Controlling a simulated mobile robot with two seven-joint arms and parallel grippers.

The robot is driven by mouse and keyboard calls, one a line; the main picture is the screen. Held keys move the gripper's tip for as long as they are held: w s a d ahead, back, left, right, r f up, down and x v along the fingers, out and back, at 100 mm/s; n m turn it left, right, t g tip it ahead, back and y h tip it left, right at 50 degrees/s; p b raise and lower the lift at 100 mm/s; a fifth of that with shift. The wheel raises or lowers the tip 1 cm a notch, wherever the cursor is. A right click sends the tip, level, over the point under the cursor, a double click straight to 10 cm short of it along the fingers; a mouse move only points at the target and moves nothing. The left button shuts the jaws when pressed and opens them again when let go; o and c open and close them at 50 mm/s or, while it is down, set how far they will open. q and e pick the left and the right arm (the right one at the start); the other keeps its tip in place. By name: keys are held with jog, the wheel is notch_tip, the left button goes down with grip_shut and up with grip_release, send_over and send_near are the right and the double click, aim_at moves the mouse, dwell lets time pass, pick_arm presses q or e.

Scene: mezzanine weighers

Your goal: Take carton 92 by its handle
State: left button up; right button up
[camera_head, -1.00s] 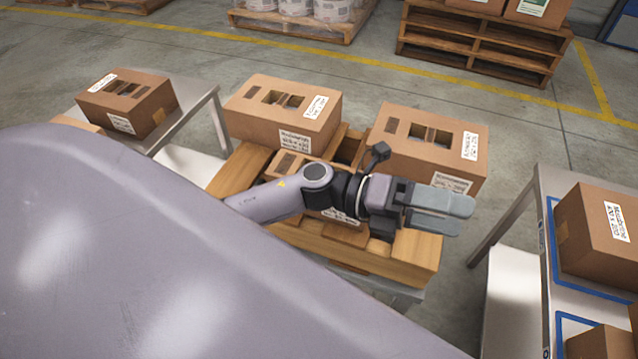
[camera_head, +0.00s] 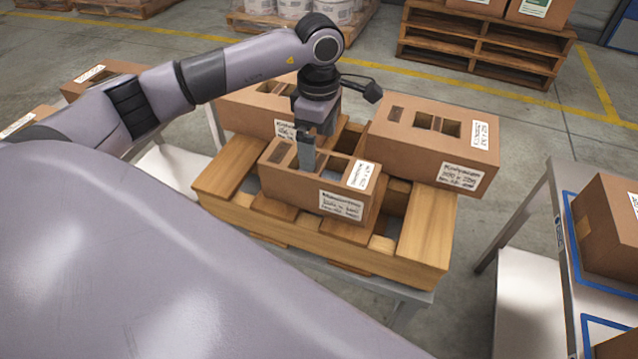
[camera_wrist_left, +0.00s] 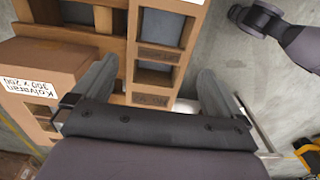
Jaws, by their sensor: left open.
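A small brown carton (camera_head: 282,182) with white labels and openings in its top sits on the wooden pallet, between two larger cartons. My left gripper (camera_head: 306,166) points down over this small carton's top. In the left wrist view, my open gripper (camera_wrist_left: 158,68) has one finger on each side of the carton's slotted top (camera_wrist_left: 156,54), with a narrow bar between two openings. I cannot tell whether the fingertips touch the carton. My right gripper is out of view.
A larger carton (camera_head: 240,112) stands behind left, partly hidden by my arm, and another (camera_head: 400,150) stands behind right, close to the gripper. The wooden pallet (camera_head: 425,235) rests on a metal table. A side table with blue-edged spots (camera_head: 568,240) stands at right.

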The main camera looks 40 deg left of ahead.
aim_at(319, 163)
pick_arm(q)
notch_tip(319, 163, down, 5)
jog(key=shift+w+f, duration=0.1)
jog(key=shift+f, duration=0.05)
jog(key=c, duration=1.3)
jog(key=shift+c, duration=1)
jog(key=shift+r, duration=0.2)
